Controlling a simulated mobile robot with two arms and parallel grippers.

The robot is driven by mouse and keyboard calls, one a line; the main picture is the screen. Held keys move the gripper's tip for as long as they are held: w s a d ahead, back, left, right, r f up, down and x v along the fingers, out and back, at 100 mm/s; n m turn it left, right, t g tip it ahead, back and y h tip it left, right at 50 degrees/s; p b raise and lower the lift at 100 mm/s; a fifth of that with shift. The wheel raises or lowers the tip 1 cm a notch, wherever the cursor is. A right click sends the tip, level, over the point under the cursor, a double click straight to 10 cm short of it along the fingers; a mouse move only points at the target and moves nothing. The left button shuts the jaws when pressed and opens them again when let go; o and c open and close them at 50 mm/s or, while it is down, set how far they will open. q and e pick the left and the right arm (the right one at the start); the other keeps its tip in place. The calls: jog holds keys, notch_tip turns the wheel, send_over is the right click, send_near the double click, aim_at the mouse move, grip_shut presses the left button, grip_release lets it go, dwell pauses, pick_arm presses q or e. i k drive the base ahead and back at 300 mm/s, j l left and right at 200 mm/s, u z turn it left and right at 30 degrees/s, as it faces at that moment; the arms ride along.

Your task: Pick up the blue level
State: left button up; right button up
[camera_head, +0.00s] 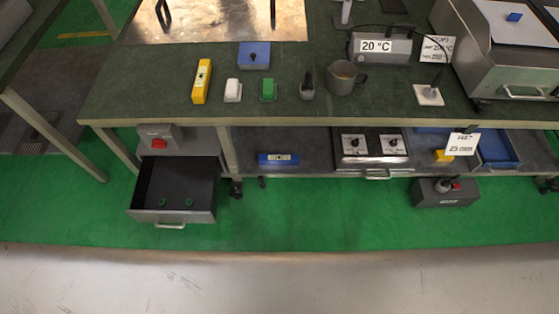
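The blue level (270,162) lies flat on the lower shelf under the workbench, left of a metal panel with two dials. It is a short blue bar with a pale vial strip along its top, lying roughly left to right. A yellow level (202,81) of similar shape lies on the bench top above and to the left. Neither of my grippers shows in the head view, and nothing touches the blue level.
The bench top edge (300,121) overhangs the shelf (310,170). An open drawer (170,217) juts out at left. The dial panel (373,160) stands right of the level. A dark box (444,197) sits on the green floor, which is clear in front of the level.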

aim_at(264, 160)
jog(key=i+l, duration=0.1)
jog(key=l, duration=0.35)
jog(key=i+l, duration=0.15)
jog(key=l, duration=0.35)
jog(key=i+l+u, duration=0.1)
jog(key=l, duration=0.35)
jog(key=i+l, duration=0.1)
jog(key=l, duration=0.4)
